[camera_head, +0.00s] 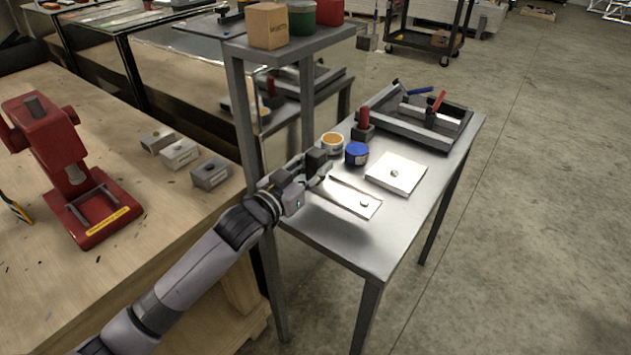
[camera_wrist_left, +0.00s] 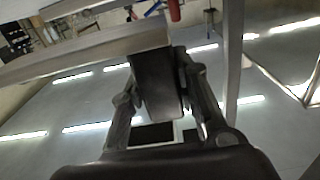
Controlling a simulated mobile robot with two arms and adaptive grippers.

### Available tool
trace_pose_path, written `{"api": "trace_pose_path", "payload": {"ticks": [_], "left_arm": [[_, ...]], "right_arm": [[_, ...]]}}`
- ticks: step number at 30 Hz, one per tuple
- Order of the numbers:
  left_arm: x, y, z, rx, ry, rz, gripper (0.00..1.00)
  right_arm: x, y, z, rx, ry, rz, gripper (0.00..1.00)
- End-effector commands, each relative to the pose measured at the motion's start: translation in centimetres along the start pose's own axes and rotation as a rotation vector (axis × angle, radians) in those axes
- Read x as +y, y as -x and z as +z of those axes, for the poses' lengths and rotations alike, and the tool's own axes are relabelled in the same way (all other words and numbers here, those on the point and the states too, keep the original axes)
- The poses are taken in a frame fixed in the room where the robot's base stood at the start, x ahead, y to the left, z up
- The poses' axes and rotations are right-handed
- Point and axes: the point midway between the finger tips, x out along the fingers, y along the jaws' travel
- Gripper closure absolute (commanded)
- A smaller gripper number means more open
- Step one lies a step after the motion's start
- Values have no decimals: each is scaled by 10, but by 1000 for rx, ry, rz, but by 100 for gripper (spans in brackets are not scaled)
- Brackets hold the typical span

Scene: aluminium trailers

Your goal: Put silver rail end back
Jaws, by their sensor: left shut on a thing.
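My left gripper (camera_head: 318,170) is shut on a small dark grey block, which I take to be the silver rail end (camera_head: 317,157). It is held above the left side of the metal table (camera_head: 345,238). In the left wrist view the rail end (camera_wrist_left: 157,85) sits between the two fingers (camera_wrist_left: 160,100), with its sides against them. It looks dark there, in shadow. My right gripper is not in view.
On the metal table are an orange-topped tin (camera_head: 332,144), a blue tin (camera_head: 356,154), a red-handled tool (camera_head: 363,124), a flat plate (camera_head: 345,196), a white square (camera_head: 397,174) and a tool tray (camera_head: 405,123). A raised shelf post (camera_head: 240,117) stands close left of the gripper.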

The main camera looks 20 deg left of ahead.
Motion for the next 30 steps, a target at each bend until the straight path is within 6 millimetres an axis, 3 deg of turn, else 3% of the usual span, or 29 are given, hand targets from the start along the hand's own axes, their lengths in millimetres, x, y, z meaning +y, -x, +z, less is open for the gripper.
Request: {"api": "trace_pose_path", "payload": {"ticks": [10,22,23,30], "left_arm": [[0,0,40,4,1,1,100],[0,0,46,4,0,1,100],[0,0,46,1,-1,0,70],[0,0,46,1,-1,0,54]], "right_arm": [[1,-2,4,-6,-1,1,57],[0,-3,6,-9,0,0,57],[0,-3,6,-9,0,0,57],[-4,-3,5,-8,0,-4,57]]}}
